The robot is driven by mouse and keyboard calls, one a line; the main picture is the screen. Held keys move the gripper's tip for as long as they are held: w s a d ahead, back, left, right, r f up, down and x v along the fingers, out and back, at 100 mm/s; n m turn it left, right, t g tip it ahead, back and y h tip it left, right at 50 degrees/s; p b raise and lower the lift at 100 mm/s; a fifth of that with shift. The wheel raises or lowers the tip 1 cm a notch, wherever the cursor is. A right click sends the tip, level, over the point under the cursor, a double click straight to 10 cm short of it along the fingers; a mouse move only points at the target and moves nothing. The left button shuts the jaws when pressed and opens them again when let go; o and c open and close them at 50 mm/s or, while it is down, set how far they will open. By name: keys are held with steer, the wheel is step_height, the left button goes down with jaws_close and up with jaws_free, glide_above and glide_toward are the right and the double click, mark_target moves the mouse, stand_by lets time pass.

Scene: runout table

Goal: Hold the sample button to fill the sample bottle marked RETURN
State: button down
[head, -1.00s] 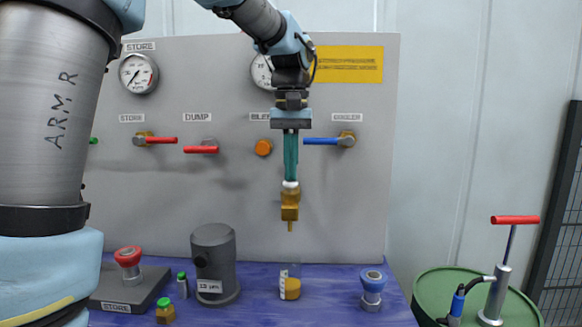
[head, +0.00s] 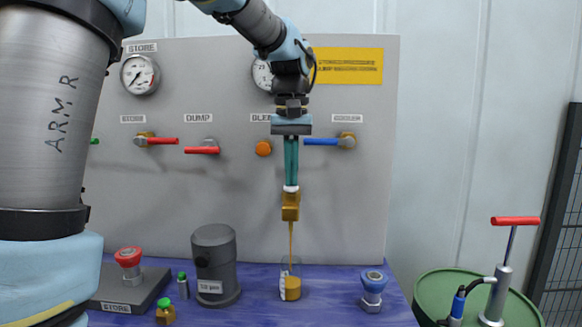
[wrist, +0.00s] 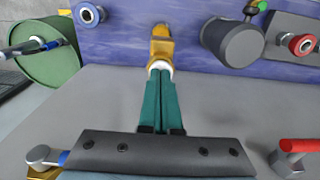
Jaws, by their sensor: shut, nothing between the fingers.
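My gripper (head: 291,184) is shut and empty, pointing down, with its teal fingertips on the white sample button (head: 291,189). The button sits on top of the brass sample valve (head: 290,207) on the grey panel. An amber stream runs from the valve's spout down into the clear sample bottle (head: 283,282) on the blue bench. The bottle stands upright and holds amber liquid in its lower part; its label is too small to read. In the wrist view the fingertips (wrist: 161,76) meet the white button (wrist: 160,66) over the brass valve (wrist: 161,46), which hides the bottle.
A blue-topped knob (head: 373,284) stands right of the bottle, and a dark grey canister (head: 215,265) stands left. A red button (head: 128,257) is farther left. Red and blue lever handles (head: 321,142) stick out from the panel. A green drum (head: 432,292) stands at the right.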

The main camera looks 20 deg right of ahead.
steer(key=shift+a+f, duration=0.15)
steer(key=shift+f, duration=0.6)
step_height(320, 180, up, 6)
steer(key=p, duration=0.5)
steer(key=shift+p, duration=0.35)
step_height(320, 180, up, 10)
steer(key=b, duration=0.2)
steer(key=shift+f, duration=0.25)
